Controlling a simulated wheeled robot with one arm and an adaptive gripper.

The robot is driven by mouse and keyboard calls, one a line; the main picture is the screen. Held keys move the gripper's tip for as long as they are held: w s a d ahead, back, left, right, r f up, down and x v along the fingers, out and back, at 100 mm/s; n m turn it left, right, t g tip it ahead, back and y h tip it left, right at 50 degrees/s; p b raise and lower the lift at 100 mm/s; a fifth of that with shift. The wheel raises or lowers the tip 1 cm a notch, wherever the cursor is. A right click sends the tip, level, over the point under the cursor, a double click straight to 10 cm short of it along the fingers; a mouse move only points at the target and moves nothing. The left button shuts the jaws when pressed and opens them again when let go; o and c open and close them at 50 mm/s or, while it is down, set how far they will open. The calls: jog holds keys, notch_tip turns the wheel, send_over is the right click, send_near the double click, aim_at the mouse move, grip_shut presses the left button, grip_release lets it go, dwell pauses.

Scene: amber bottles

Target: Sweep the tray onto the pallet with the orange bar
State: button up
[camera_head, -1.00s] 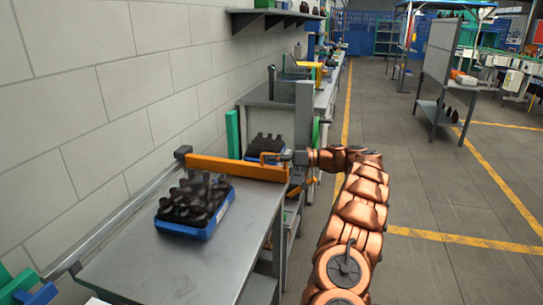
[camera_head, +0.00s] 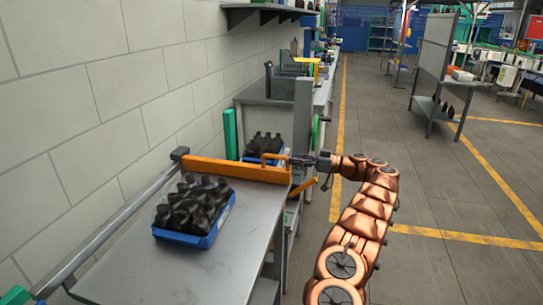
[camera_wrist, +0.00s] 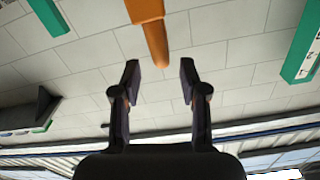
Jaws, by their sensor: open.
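The blue tray (camera_head: 213,232) stands on the grey metal table, filled with dark bottles (camera_head: 190,203). The orange bar (camera_head: 225,170) lies across the table's far end, beyond the tray and apart from it. A looped orange handle (camera_head: 272,158) rises near the bar's right end. My gripper (camera_head: 297,160) is at the right of this handle, open and empty. In the wrist view, my open fingers (camera_wrist: 158,76) point towards an orange part (camera_wrist: 152,35), which lies ahead of the fingertips. I cannot make out a pallet for certain.
A second group of dark bottles (camera_head: 263,143) stands beyond the bar. A grey rail (camera_head: 110,225) runs along the table's left side by the wall. The grey table (camera_head: 215,270) is bare in front of the tray. Open floor (camera_head: 440,200) lies to the right.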

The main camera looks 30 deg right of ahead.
aim_at(268, 156)
jog(key=p+x, duration=0.1)
jog(key=x, duration=0.2)
jog(key=p+x, duration=0.1)
jog(key=x, duration=0.3)
jog(key=shift+s+r, duration=0.15)
jog(key=shift+r, duration=0.05)
jog(key=shift+w+a+f, duration=0.1)
jog(key=shift+w+a, duration=0.3)
jog(key=shift+w, duration=0.05)
jog(key=shift+c, duration=0.3)
grip_shut()
